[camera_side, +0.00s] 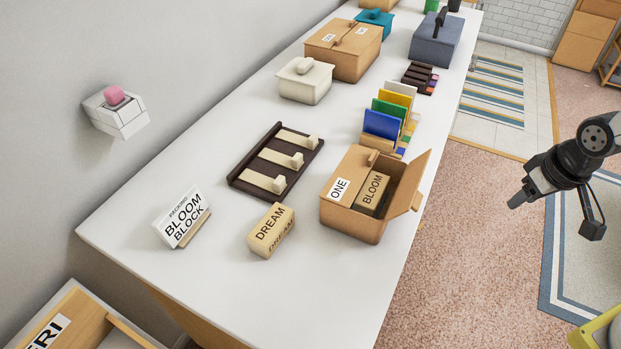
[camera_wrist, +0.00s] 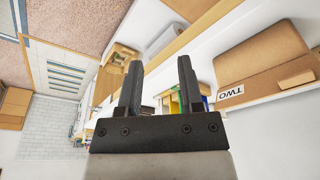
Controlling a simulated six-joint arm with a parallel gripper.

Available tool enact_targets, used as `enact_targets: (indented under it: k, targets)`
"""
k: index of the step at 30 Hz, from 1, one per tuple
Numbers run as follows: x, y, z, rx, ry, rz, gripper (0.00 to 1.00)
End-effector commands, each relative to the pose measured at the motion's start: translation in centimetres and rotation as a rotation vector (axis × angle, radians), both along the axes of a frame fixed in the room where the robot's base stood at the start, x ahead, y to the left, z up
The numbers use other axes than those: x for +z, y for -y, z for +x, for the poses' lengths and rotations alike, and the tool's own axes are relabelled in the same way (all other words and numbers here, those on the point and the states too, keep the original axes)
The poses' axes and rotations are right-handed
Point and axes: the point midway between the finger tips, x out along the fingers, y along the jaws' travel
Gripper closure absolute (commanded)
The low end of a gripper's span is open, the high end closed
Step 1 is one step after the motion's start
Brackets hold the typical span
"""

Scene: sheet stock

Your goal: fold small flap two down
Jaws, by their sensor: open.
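A brown cardboard box (camera_side: 345,225) stands near the table's right edge in the side view. Its flap labelled ONE (camera_side: 341,188) lies shut over the left part. The other flap (camera_side: 411,182) stands open, tilted outward on the right. In the wrist view that flap (camera_wrist: 264,88) shows its TWO label, upside down, and a small knob. A block marked BLOOM (camera_side: 372,192) sits in the box's open part. My gripper (camera_side: 520,198) is off the table to the right, apart from the flap. In the wrist view my gripper (camera_wrist: 159,85) is open and empty between its fingers.
A DREAM block (camera_side: 270,230) and a BLOOM BLOCK sign (camera_side: 182,217) are left of the box. A dark tray (camera_side: 277,160) with pale pieces and a rack of coloured sheets (camera_side: 388,122) are behind. Space between my gripper and the box looks clear.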

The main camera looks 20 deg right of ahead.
Motion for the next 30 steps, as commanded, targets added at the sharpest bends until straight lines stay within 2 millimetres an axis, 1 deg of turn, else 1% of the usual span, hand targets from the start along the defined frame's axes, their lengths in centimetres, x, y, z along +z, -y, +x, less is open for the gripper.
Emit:
enact_targets:
  k: [1,2,3,6,10,14,20,30]
  targets:
    - [0.0,0.0,0.0,0.000,0.000,0.000,0.53]
    - [0.0,0.0,0.0,0.000,0.000,0.000,0.59]
    - [0.0,0.0,0.0,-0.001,0.000,0.000,0.72]
    - [0.0,-0.1,0.0,-0.010,0.000,0.003,1.00]
    - [0.2,-0.3,0.1,-0.054,-0.001,0.016,1.00]
    - [0.4,-0.7,0.3,-0.146,-0.002,0.044,1.00]
    - [1.0,-1.8,0.7,-0.364,-0.011,0.106,1.00]
    - [2.0,-3.9,1.2,-0.782,-0.038,0.222,1.00]
